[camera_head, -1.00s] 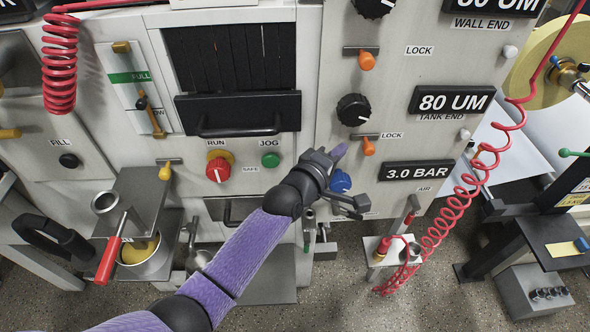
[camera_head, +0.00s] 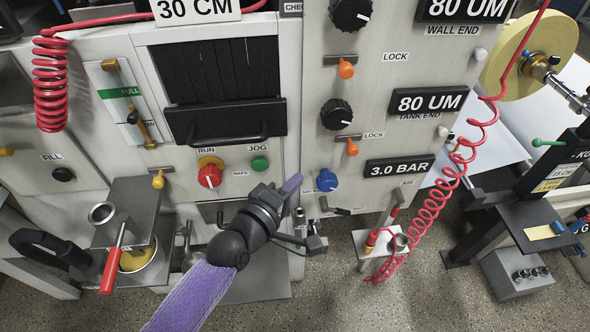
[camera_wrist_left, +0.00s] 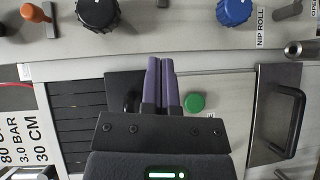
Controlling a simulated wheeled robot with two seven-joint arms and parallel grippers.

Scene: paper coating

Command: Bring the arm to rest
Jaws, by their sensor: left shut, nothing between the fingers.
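My left gripper (camera_head: 292,184) reaches up from the bottom of the head view on a purple-sleeved arm. Its slim purple fingers are together and empty, left of the blue knob (camera_head: 326,180) and apart from it in the picture. In the left wrist view, the closed fingers (camera_wrist_left: 160,75) lie side by side in front of the machine panel, beside the green JOG button (camera_wrist_left: 194,103). The blue knob also shows in the wrist view (camera_wrist_left: 234,10), away from the fingertips. My right gripper is not in view.
The coating machine's panel carries a red RUN knob (camera_head: 209,176), orange lock levers (camera_head: 346,68) and black knobs (camera_head: 336,114). A red coiled hose (camera_head: 440,205) hangs at the right. A cup with a red-handled tool (camera_head: 113,260) stands lower left. Speckled floor (camera_head: 350,300) is open at the bottom.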

